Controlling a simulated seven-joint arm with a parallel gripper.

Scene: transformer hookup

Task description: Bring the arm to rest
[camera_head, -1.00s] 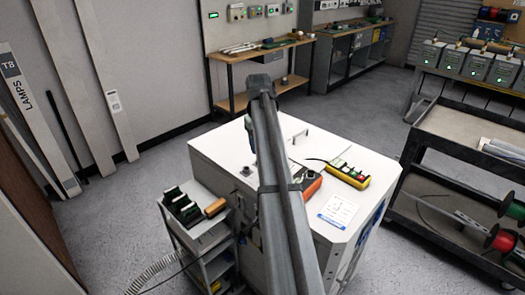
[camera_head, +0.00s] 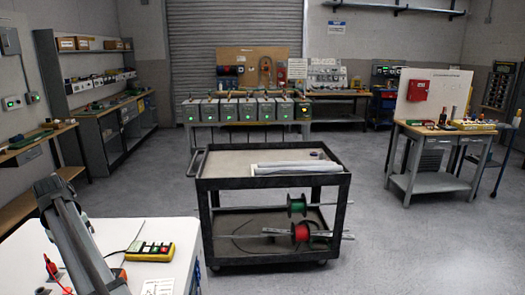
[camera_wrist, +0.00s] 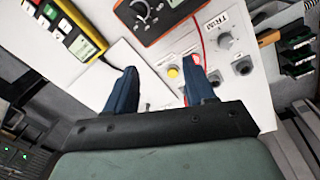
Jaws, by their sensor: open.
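My gripper (camera_wrist: 160,88) shows in the wrist view with its two blue fingers apart and nothing between them. In the head view my grey arm reaches over the left part of the white cabinet (camera_head: 170,236), and the gripper itself is not visible there.
On the cabinet are a yellow box with buttons (camera_head: 150,251) and an orange meter (camera_wrist: 152,14). A black two-shelf cart (camera_head: 272,183) with cable reels stands beyond it. Benches line the walls. Grey floor is open at right.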

